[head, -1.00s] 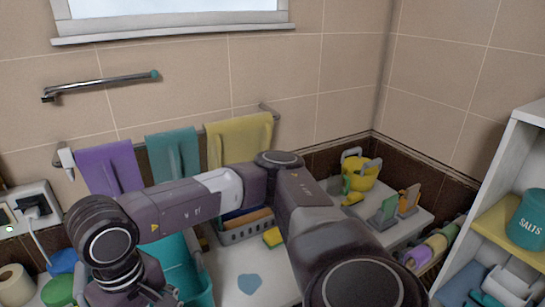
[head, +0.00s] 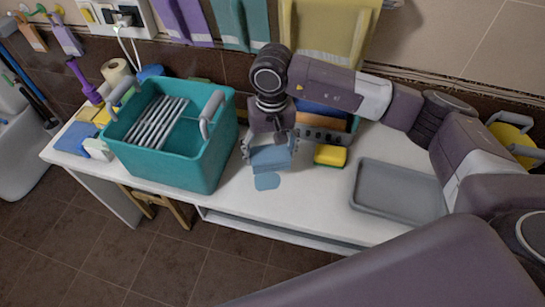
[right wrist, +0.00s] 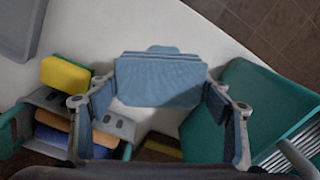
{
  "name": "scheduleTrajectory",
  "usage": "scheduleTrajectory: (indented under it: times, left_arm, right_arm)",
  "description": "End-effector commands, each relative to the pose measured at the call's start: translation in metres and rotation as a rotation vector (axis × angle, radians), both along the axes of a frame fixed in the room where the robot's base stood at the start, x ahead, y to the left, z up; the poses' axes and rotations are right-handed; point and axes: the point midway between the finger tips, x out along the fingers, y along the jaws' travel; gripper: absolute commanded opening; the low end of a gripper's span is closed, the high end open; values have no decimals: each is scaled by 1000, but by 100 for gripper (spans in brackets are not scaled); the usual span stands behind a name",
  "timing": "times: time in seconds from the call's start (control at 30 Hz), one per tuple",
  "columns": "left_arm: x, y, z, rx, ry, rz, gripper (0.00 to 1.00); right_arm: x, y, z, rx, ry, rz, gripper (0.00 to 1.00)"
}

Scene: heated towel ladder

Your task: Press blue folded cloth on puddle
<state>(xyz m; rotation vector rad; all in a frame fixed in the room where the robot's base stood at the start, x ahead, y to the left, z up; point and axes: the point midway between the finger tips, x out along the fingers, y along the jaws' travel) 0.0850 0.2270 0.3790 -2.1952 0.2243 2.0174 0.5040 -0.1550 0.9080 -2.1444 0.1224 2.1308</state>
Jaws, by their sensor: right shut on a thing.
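My right gripper (head: 270,150) points down over the white tabletop and is shut on the blue folded cloth (head: 272,158). In the right wrist view the cloth (right wrist: 160,82) spans the space between the two fingers. The puddle (head: 267,181) is a flat blue-grey patch on the tabletop, just in front of the cloth. Its edge also shows past the cloth in the right wrist view (right wrist: 162,49). Whether the cloth touches the puddle or hovers above it I cannot tell. My left gripper is not in view.
A teal basin (head: 165,165) with a grey rack stands close left of the gripper. A yellow sponge (head: 330,155) and a grey caddy (head: 325,136) stand close right. A grey tray (head: 398,190) lies further right. The table's front edge is near the puddle.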

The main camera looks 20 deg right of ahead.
Motion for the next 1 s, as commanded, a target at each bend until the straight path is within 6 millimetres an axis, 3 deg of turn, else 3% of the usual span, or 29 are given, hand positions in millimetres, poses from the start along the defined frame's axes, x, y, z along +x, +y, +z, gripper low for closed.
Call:
scheduleTrajectory:
  times: [0.03,0.13,0.43,0.8,1.0]
  left_arm:
    - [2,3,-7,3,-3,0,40]
    - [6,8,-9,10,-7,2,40]
    - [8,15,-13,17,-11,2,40]
    - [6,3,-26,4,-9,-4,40]
    - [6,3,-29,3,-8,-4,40]
  right_arm:
    - [5,3,-18,-2,8,-9,33]
    - [13,4,-35,-13,10,-22,33]
    - [16,3,-52,-18,11,-27,33]
    - [16,4,-89,-18,12,-27,33]
    - [16,4,-100,-18,10,-27,33]
